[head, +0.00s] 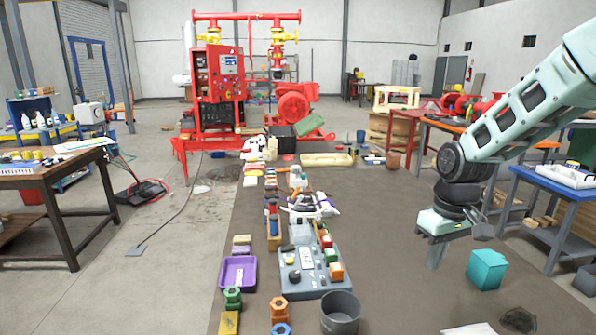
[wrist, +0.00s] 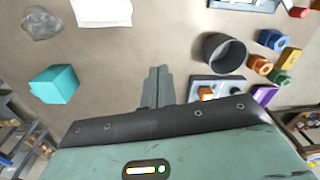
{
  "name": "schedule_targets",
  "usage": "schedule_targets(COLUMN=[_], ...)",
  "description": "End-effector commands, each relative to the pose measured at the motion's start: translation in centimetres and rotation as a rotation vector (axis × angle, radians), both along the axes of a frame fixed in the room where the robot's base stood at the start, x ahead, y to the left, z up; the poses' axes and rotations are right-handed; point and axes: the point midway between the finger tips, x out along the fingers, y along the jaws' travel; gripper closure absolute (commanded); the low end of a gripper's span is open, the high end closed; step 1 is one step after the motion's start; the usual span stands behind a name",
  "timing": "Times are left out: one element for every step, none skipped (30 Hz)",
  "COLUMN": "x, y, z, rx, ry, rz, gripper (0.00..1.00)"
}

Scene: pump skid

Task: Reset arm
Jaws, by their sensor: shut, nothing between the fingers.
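The teal box also shows at the left of the wrist view (wrist: 55,84).
A blue table (head: 556,184) is at right, a wooden table (head: 50,178) at left. The red pump skid (head: 220,85) is behind. The mat's middle right is mostly clear.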

Motion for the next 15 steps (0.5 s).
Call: schedule_targets(x=[-1.9,-3.2,-4.9,-6.3,-7.8,-9.9,-11.5,-13.1,-15.3,-16.9,-18.5,-20.5,-21.8,-23.0,-24.4], y=[2.9,4.4,6.3,7.6,8.8,10.4,11.4,12.3,13.3,13.9,14.4,14.9,15.1,15.3,15.4], z=[0.9,1.3,1.8,2.1,2.4,2.8,3.0,3.2,3.4,3.5,3.6,3.6,3.6,3.6,3.5], rx=[0.003,0.004,0.005,0.008,0.007,0.007,0.007,0.006,0.004,0.002,0.000,-0.003,-0.006,-0.008,-0.011], ry=[-0.004,-0.003,-0.004,-0.003,-0.002,0.000,-0.001,-0.001,-0.001,-0.002,-0.002,-0.002,-0.003,-0.002,-0.003], rz=[0.041,0.059,0.086,0.103,0.123,0.148,0.168,0.187,0.211,0.229,0.245,0.266,0.279,0.291,0.304], gripper=[1.00,1.00,1.00,1.00,1.00,1.00,1.00,1.00,1.00,1.00,1.00,1.00,1.00,1.00,1.00])
